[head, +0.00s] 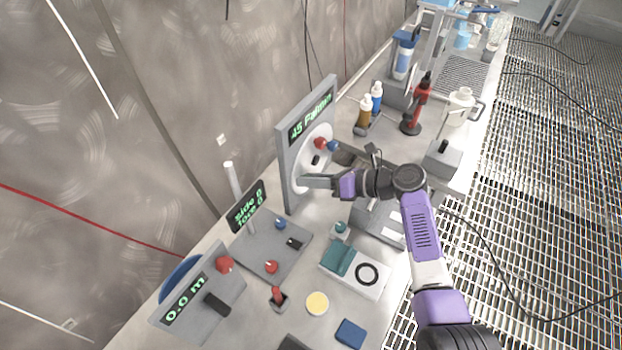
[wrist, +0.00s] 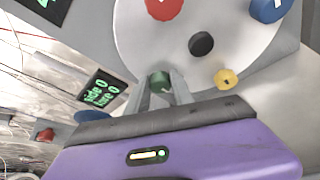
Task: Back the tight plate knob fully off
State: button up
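A white round plate (head: 303,160) is mounted on an upright grey panel (head: 291,190) with a green "45 Pa/min" display. The plate fills the top of the wrist view (wrist: 135,45). It carries a red knob (wrist: 163,7), a blue knob (wrist: 268,9), a black centre knob (wrist: 201,44), a yellow knob (wrist: 227,78) and a green knob (wrist: 159,80). My gripper (wrist: 163,83) is at the plate's lower edge, its fingers on both sides of the green knob and seemingly closed on it. In the head view my gripper (head: 304,182) hides the green knob. Which knob is tight does not show.
A grey control box (head: 270,245) with knobs and a "0.0 m" box (head: 200,297) stand on the bench at front left. Bottles (head: 370,105) and a red tool (head: 417,105) stand behind the panel. Grated floor lies right.

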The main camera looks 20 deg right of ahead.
grip_shut()
